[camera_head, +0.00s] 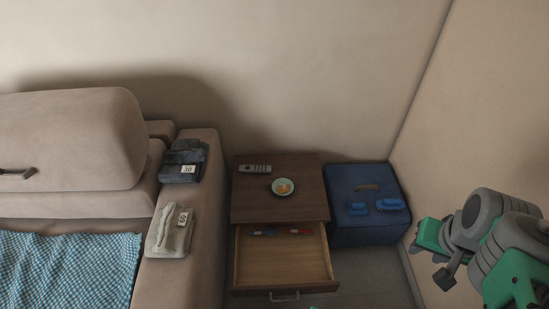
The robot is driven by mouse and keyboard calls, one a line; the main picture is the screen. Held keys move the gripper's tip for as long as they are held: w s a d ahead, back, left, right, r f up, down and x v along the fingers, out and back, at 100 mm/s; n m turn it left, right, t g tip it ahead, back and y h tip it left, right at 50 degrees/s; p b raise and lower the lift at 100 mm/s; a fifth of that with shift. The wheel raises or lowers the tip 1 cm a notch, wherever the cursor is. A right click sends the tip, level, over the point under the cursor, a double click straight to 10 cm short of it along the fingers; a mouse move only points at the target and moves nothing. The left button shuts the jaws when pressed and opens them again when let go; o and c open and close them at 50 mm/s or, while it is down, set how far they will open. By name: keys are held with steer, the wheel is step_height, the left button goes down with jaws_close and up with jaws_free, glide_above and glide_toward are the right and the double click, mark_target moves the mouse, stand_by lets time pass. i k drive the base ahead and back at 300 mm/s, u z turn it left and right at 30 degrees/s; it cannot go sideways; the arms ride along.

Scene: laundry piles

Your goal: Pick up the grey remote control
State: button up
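The grey remote control (255,168) lies flat on the top of a dark wooden side table (242,205), near its back left corner. Its dark buttons show on its upper face. Nothing covers it. Green and grey links of my arm show at the lower right, well to the right of the side table and far from the remote. I cannot make out my gripper's fingers in this view.
A small bowl (283,187) with orange contents sits right of the remote. The table's drawer (285,263) is pulled open, with red and blue items inside. A blue box (365,228) stands at right, the sofa (205,240) at left with folded, tagged clothes on its arm.

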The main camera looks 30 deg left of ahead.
mark_target(246, 169)
steer(key=u, duration=0.25)
steer(key=i, duration=0.8)
steer(key=u, duration=0.95)
steer(key=i, duration=0.55)
steer(key=u, duration=0.5)
